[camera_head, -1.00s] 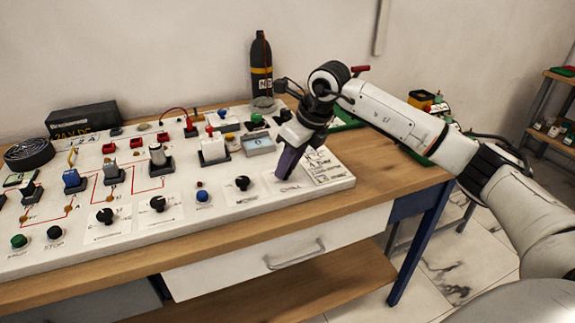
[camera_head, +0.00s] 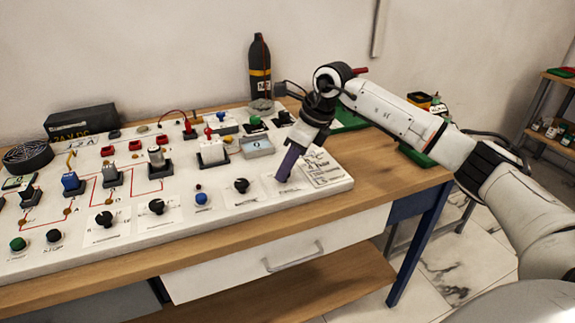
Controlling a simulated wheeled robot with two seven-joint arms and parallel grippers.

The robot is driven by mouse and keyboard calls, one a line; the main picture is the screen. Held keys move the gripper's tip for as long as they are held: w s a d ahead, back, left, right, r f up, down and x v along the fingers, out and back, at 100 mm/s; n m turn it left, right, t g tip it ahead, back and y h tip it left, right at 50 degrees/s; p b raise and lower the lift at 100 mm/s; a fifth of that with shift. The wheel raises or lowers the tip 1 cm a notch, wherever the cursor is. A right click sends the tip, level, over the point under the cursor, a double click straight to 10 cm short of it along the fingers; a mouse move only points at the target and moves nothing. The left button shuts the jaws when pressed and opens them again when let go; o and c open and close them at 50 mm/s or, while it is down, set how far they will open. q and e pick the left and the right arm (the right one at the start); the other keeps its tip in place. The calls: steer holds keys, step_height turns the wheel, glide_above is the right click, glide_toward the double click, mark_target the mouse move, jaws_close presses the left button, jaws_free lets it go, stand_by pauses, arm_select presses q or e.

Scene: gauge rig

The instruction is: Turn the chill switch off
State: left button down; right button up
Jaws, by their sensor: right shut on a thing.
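My right gripper (camera_head: 288,166) points down at the right end of the white panel (camera_head: 325,190). Its fingertips are at the label at the end of the front row of knobs, where the chill switch appears to be. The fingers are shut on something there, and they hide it. I cannot see the switch's position. My left gripper is not in view.
A black knob (camera_head: 241,186) and a blue button (camera_head: 201,199) sit left of the gripper. A small display box (camera_head: 257,147) and a dark bottle (camera_head: 260,72) stand behind. A drawer handle (camera_head: 293,257) juts out below the wooden bench top (camera_head: 395,178).

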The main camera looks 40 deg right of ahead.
steer(key=o, duration=1.1)
steer(key=shift+c, duration=0.2)
steer(key=v, duration=1)
steer(key=shift+r, duration=0.2)
steer(key=shift+s, duration=0.1)
